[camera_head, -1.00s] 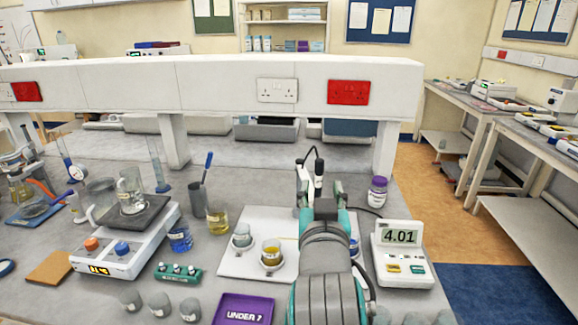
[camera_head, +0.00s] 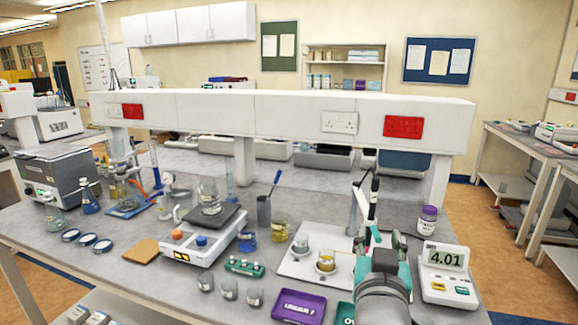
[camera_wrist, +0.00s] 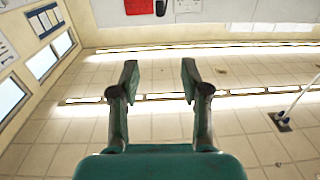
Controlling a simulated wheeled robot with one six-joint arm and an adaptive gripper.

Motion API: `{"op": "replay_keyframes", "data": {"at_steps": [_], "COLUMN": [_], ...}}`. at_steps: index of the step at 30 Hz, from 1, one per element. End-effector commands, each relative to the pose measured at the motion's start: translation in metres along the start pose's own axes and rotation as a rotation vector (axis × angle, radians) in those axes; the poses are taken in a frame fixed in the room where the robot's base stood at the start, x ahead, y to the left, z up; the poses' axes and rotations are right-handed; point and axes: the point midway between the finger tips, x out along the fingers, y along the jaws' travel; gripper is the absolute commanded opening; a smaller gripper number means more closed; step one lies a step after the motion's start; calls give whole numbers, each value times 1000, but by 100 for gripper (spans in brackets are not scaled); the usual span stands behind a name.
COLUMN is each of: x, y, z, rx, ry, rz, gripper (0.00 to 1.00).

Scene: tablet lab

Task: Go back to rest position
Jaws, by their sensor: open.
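My gripper (camera_wrist: 159,82) is open in the wrist view. Its two dark fingers stand apart with nothing between them. In the head view my arm rises at the lower right, over the bench (camera_head: 130,275). There the gripper end is seen from behind and partly hidden by the arm. It is close in the picture to the electrode stand and the white tray (camera_head: 297,268), which carries a beaker of yellow liquid (camera_head: 326,262). Whether it touches them cannot be told from this view.
A pH meter (camera_head: 446,272) reading 4.01 stands right of my arm, with a purple-capped bottle (camera_head: 427,220) behind it. A purple tray (camera_head: 299,305) lies to the left, near the front edge. A raised shelf (camera_head: 290,116) crosses behind.

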Motion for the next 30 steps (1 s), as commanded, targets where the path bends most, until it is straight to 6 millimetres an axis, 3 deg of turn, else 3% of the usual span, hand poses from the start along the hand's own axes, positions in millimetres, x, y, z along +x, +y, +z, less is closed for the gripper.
{"op": "replay_keyframes", "data": {"at_steps": [10, 17, 23, 30], "x": [-1, -4, -12, -36], "y": [1, 3, 6, 15], "z": [21, 48, 83, 152], "rx": [-28, -62, -102, -163], "ry": [-5, -12, -22, -48], "rz": [-16, -37, -68, -132], "gripper": [46, 46, 46, 46]}}
